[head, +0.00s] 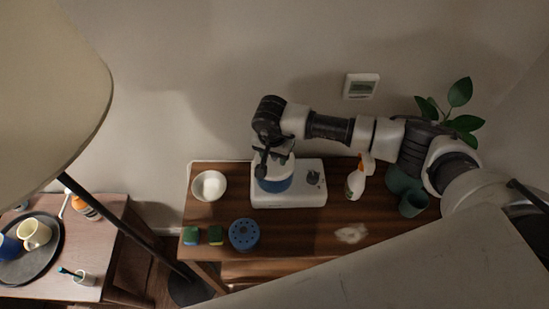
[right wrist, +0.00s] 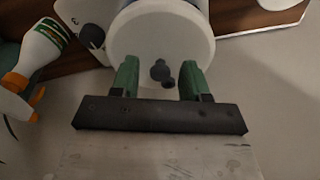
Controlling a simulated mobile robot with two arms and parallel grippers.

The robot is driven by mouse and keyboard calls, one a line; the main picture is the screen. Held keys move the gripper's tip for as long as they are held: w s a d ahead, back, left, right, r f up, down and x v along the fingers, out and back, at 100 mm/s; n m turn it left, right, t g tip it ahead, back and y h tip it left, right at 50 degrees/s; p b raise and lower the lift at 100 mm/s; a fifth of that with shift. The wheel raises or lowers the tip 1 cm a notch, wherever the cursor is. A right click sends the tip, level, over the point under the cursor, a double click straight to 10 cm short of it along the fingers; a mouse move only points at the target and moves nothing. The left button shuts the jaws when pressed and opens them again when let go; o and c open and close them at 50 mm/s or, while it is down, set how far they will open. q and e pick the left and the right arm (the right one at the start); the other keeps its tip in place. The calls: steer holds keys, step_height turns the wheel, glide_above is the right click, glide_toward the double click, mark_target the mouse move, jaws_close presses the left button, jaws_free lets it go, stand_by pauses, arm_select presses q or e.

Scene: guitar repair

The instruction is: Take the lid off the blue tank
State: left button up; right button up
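The blue tank (head: 273,186) stands on the left part of a white machine (head: 300,196) on the wooden table. A round white lid (right wrist: 160,38) with a small dark knob (right wrist: 161,73) fills the top middle of the right wrist view. In the head view my gripper partly covers the lid. My right gripper (head: 266,160) points down over the tank. In the right wrist view, its green fingers (right wrist: 160,80) are apart, with the knob between them and a gap on each side. My left gripper is not in view.
A white bowl (head: 209,186) stands left of the machine; two sponges (head: 203,236) and a blue perforated disc (head: 244,234) lie in front. A spray bottle (head: 356,180) and a green mug (head: 413,203) stand right. A floor lamp (head: 45,80) fills the left.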

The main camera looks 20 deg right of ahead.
jaws_close()
steer(key=shift+r, duration=0.15)
